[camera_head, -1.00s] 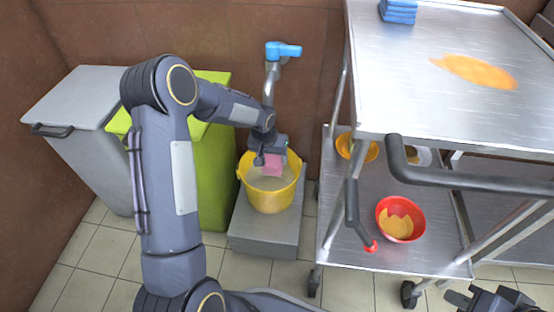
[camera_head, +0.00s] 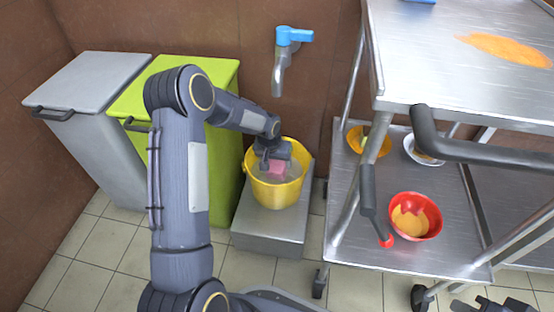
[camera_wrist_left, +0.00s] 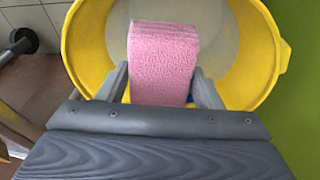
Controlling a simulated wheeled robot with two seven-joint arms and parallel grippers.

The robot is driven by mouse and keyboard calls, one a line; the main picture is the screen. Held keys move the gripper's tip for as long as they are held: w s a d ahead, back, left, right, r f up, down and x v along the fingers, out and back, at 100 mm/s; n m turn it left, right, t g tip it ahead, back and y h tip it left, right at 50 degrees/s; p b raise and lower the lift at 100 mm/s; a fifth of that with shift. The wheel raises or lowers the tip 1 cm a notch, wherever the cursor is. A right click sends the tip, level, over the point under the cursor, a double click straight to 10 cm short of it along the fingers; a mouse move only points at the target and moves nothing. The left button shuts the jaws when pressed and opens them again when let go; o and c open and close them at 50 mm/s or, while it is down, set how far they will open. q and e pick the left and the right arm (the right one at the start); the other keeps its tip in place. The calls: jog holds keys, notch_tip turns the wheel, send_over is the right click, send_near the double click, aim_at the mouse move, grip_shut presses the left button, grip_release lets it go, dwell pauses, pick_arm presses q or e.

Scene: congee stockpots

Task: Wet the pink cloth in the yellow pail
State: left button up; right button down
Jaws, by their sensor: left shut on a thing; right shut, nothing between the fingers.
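The yellow pail (camera_head: 274,193) stands on a grey metal block below the blue-handled tap, with greyish liquid in it. My left gripper (camera_head: 276,160) points down into the pail's mouth and is shut on the pink cloth (camera_head: 277,169). In the left wrist view the pink cloth (camera_wrist_left: 164,62) is a folded pad held between the fingers, with the yellow pail (camera_wrist_left: 85,45) around it. The cloth's lower end is at or in the liquid; I cannot tell how deep. My right gripper (camera_head: 490,306) is only partly visible at the bottom right edge, away from the pail.
The tap (camera_head: 282,65) is on the wall behind the pail. Grey (camera_head: 85,80) and green (camera_head: 190,75) bins stand left. A steel trolley (camera_head: 440,90) stands right, with an orange smear (camera_head: 510,48) on top and a red bowl (camera_head: 415,215) on its lower shelf.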

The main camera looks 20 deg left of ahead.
aim_at(277, 167)
pick_arm(q)
jog(key=x, duration=0.1)
jog(key=b+x, duration=0.1)
jog(key=x, duration=0.1)
jog(key=shift+s, duration=0.35)
jog(key=shift+a+f, duration=0.1)
jog(key=shift+f, duration=1.15)
jog(key=shift+r, duration=0.1)
jog(key=shift+w+d+r+p+v, duration=0.15)
jog(key=shift+w+p+v, duration=0.4)
jog(key=shift+p+v, duration=1.5)
jog(key=shift+w+d+r+p+v, duration=0.15)
jog(key=shift+w+p+v, duration=0.4)
jog(key=shift+p+v, duration=1.55)
jog(key=shift+w+d+r+p+v, duration=0.15)
jog(key=shift+w+p+v, duration=0.6)
jog(key=shift+v, duration=2.3)
jog(key=shift+s+d+p, duration=0.1)
jog(key=shift+s+p, duration=0.1)
jog(key=shift+p, duration=0.1)
